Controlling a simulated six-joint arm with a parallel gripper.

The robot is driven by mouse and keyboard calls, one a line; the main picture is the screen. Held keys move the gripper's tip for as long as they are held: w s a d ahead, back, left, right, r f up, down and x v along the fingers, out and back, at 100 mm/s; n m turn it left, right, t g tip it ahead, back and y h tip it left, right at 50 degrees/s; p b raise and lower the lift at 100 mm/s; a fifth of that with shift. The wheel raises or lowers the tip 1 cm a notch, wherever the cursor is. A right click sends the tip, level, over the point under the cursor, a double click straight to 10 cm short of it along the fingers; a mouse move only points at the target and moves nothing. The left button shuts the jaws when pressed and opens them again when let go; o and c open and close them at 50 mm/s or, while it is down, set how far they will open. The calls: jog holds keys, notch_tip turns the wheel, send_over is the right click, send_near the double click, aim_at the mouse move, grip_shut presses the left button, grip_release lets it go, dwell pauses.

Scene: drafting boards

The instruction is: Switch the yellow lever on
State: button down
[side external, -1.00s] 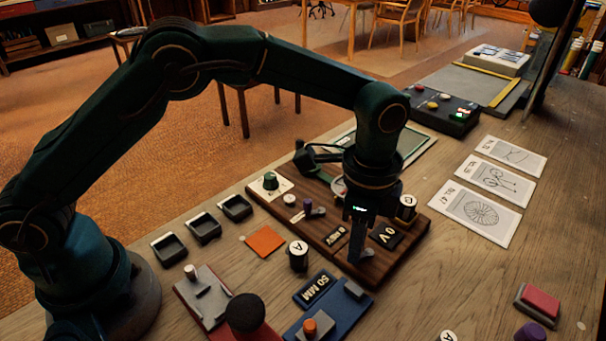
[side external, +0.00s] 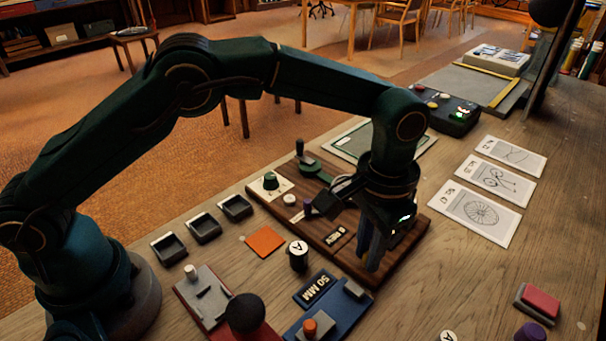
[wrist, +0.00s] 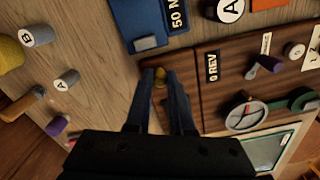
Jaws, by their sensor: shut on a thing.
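My gripper (side external: 374,264) is low over the near right part of the dark wooden board (side external: 318,243). In the side view the fingers hide the lever. I cannot tell which way it is set.
A "0 REV" label (wrist: 212,68), a white dial (wrist: 245,112) and a purple-tipped switch (wrist: 268,65) are on the board. A blue board (side external: 326,311) with a "50 MM" plate lies close by. An "A" knob (side external: 298,255) stands left of my gripper.

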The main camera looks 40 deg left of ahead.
jog(key=shift+w+d+n, duration=0.1)
jog(key=shift+n, duration=0.4)
jog(key=c, duration=0.8)
grip_release()
jog(key=shift+r, duration=2.6)
